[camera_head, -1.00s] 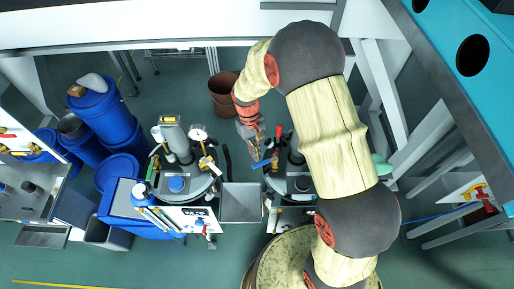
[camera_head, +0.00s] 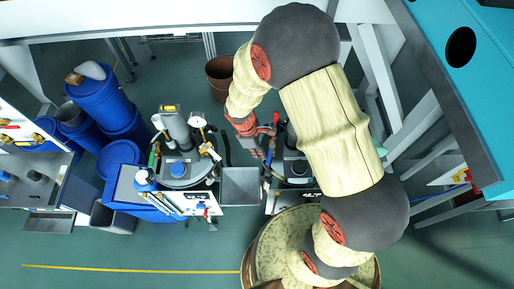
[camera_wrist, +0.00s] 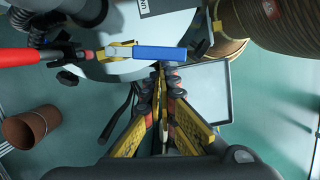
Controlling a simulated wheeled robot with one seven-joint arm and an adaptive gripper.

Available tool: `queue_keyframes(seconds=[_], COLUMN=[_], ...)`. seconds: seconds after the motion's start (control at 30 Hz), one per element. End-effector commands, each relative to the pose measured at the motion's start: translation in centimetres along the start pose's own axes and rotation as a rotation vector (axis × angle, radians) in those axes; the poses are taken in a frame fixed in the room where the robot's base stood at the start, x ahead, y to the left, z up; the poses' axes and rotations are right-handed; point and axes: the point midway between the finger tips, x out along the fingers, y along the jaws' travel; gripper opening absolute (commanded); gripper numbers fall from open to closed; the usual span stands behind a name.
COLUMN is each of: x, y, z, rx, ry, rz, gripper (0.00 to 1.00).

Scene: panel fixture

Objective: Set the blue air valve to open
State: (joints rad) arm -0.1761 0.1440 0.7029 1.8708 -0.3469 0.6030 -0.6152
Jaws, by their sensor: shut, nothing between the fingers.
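The blue valve handle (camera_wrist: 160,53) lies crosswise in the wrist view, to the right of a brass-yellow valve body (camera_wrist: 116,51). My gripper (camera_wrist: 160,70) is shut and empty. Its fingertips are just below the blue handle in that picture; whether they touch it I cannot tell. A red handle (camera_wrist: 30,57) extends left from the same fitting. In the head view my gripper (camera_head: 262,152) is at the right-hand round station, left of my forearm. The blue handle is too small and covered there to make out clearly.
A grey tray (camera_head: 240,187) sits between the two stations; it also shows in the wrist view (camera_wrist: 203,90). A second station (camera_head: 185,172) with a gauge stands left, near blue barrels (camera_head: 105,105). A brown bin (camera_head: 220,75) stands behind. Open floor lies in front.

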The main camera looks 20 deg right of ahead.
Motion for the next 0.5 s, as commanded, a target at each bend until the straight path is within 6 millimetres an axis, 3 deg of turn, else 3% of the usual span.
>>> queue_keyframes(seconds=[0.5], x=[0.30], y=[-0.69], z=[1.18], rx=[-0.181], ry=[0.000], rz=[0.045], gripper=[0.00])
